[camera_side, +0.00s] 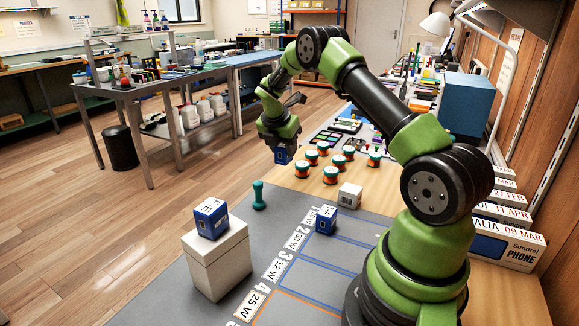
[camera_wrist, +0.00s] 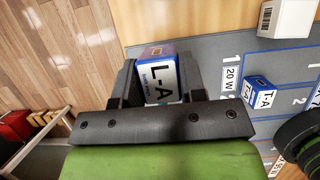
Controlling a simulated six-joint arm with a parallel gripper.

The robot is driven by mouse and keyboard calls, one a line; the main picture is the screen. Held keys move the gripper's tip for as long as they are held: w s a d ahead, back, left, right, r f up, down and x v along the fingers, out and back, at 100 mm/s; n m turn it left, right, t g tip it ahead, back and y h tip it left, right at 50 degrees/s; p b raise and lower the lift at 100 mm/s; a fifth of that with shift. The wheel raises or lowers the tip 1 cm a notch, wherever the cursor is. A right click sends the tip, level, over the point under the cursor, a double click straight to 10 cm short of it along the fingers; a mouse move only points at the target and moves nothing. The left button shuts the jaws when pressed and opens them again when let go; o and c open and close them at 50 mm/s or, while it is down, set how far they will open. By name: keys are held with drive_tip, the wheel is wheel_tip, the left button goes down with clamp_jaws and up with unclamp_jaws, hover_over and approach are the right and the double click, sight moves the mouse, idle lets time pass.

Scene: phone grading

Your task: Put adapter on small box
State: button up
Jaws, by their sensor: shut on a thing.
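My gripper (camera_side: 281,146) is shut on a blue-and-white cube-shaped adapter (camera_side: 283,157), held over the far edge of the work surface. The wrist view shows this adapter (camera_wrist: 160,80) between both fingers, marked "L-A". A second blue adapter (camera_side: 326,221) lies on the grey mat by the numbered cells; it shows in the wrist view (camera_wrist: 260,92) too. A third blue adapter (camera_side: 211,218) sits on top of a tall white box (camera_side: 217,266) at the front left. A smaller white box (camera_side: 350,196) stands at the mat's far edge, right of my gripper; the wrist view shows it with a barcode (camera_wrist: 278,18).
A teal dumbbell-shaped piece (camera_side: 259,195) stands on the mat (camera_side: 180,300). Several green-and-orange spools (camera_side: 330,175) stand on the wood behind the small white box. Phone boxes (camera_side: 508,243) line the right wall. Mat space between the tall box and the cells is clear.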

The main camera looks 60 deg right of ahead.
drive_tip(key=s+d+r+m+g, duration=0.3)
drive_tip(key=s+m, duration=0.4)
drive_tip(key=s, duration=0.1)
drive_tip(key=m+g+y, duration=0.2)
drive_tip(key=m+y, duration=0.2)
drive_tip(key=m, duration=0.7)
hover_over(358, 190)
drive_tip(key=w, duration=0.2)
wheel_tip(358, 190, down, 3)
drive_tip(key=shift+s+r, duration=0.1)
drive_tip(key=shift+r, duration=0.1)
drive_tip(key=shift+f, duration=2.25)
drive_tip(key=o, duration=0.9)
